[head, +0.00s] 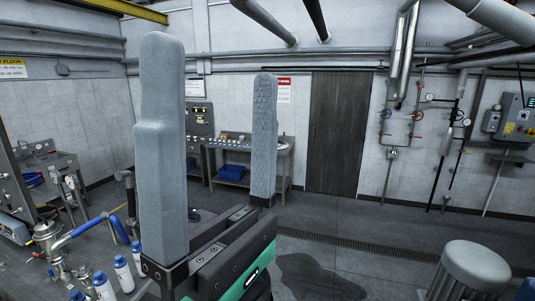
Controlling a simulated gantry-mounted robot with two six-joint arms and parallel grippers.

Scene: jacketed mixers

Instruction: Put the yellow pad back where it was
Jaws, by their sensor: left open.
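My left gripper (214,60) fills the left and middle of the head view, close to the camera. Its two long grey fingers point up and stand wide apart, with nothing between them. No yellow pad is visible in this view. The place where the pad was cannot be made out here. My right gripper is out of view.
White bottles with blue caps (124,273) stand at the lower left by metal piping. A bench (284,165) with a blue bin (232,172) is at the back wall. A grey ribbed motor (470,274) is at the lower right. Open floor lies before the dark door (337,132).

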